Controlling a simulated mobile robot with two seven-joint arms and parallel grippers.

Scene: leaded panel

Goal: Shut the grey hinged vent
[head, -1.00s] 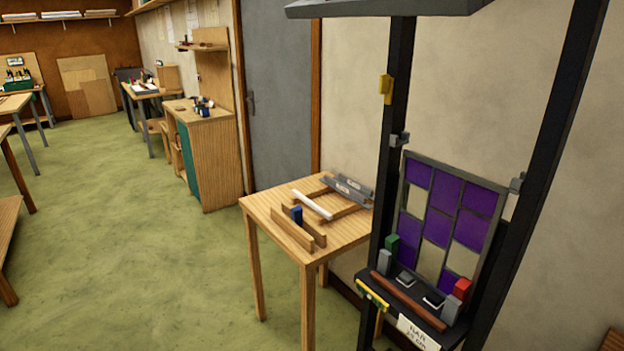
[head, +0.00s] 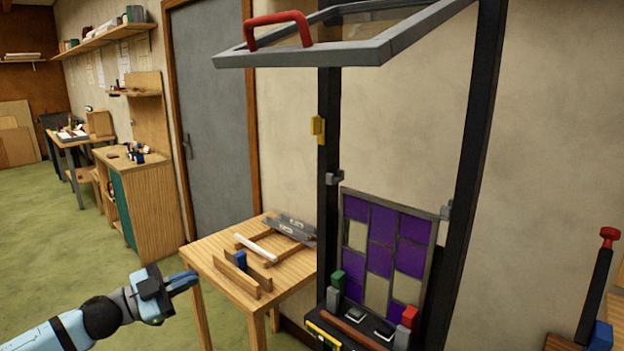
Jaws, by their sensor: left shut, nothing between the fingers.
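The grey hinged vent (head: 398,40) is a grey frame with a clear pane at the top of a black stand. It stands raised, sticking out toward me. A red handle (head: 278,18) sits on its near edge at the left. A yellow catch (head: 318,129) is on the left black post below it. My left gripper (head: 196,278) is shut and empty at the lower left, in front of the small wooden table, well below the vent and apart from it. My right gripper is not in view.
The black stand (head: 470,150) holds a purple and cream leaded panel (head: 382,245) with small blocks at its foot. A small wooden table (head: 205,255) with strips and tools stands left of it. A red-knobbed black post (head: 598,285) is at the lower right.

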